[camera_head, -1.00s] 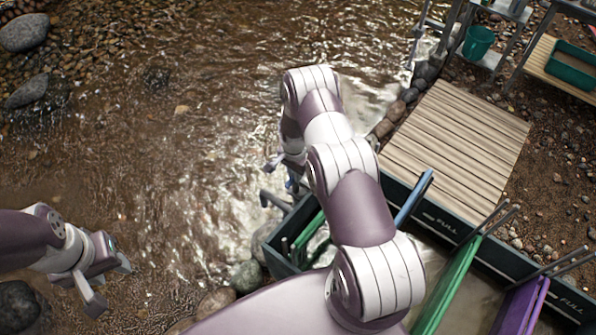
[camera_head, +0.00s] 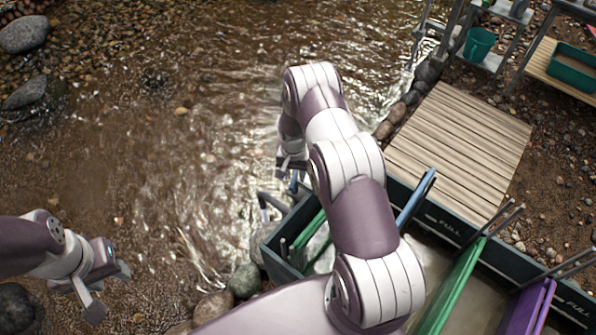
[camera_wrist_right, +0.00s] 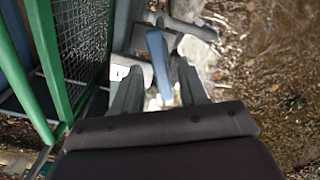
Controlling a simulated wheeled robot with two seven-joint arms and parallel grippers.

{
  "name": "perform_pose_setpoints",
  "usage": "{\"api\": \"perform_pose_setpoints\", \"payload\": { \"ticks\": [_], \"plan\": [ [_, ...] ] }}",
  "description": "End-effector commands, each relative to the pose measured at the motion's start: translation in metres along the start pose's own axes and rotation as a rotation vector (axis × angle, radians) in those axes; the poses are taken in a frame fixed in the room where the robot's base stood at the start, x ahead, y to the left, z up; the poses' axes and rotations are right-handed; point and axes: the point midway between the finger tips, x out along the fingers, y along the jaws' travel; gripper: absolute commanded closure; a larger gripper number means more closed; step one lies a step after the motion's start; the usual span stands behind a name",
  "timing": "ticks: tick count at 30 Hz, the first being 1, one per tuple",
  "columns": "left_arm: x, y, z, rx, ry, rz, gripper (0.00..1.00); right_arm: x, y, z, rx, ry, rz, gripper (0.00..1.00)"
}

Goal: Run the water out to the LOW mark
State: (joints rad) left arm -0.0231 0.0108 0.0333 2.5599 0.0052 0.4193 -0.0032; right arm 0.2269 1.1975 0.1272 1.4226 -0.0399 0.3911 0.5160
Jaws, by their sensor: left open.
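The dark green water trough (camera_head: 449,219) holds murky water (camera_head: 432,258) and bears FULL marks on its far rim. No LOW mark is readable. A blue lever (camera_wrist_right: 158,62) stands at the trough's end; a small part of it shows in the head view (camera_head: 294,183). My right gripper (camera_wrist_right: 157,82) has its fingers apart, one on each side of the blue lever in the wrist view, with gaps visible. Contact cannot be told. In the head view my right arm hides much of this gripper. My left gripper (camera_head: 109,288) is open and empty at the lower left, over the creek.
Green (camera_head: 455,285), purple (camera_head: 527,306) and blue (camera_head: 415,200) frames stand in the trough. A slatted wooden platform (camera_head: 460,145) lies beyond it. Stones (camera_head: 244,280) edge the trough's creek side. A green bucket (camera_head: 479,42) is on a far shelf.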

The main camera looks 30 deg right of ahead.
Motion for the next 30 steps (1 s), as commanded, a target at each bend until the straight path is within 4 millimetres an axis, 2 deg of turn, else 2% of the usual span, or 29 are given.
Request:
{"api": "perform_pose_setpoints", "payload": {
  "ticks": [5,15,18,24,30],
  "plan": [
    [0.0,0.0,0.0,0.0,0.0,0.0,0.58,-0.011,0.0,-0.001,0.0,0.003,-0.002,0.57],
    [0.001,0.0,0.0,0.0,0.0,0.0,0.58,-0.09,0.001,-0.001,0.0,0.004,-0.003,0.57],
    [0.001,0.0,0.0,0.0,0.0,0.0,0.58,-0.109,0.001,-0.001,0.0,0.003,-0.004,0.57],
    [0.001,0.0,0.0,0.0,0.0,0.0,0.58,-0.127,0.001,-0.001,0.0,0.001,-0.003,0.57],
    [0.001,0.0,0.0,0.0,0.0,0.0,0.58,-0.128,0.002,0.0,0.0,0.0,-0.003,0.57]
  ]
}}
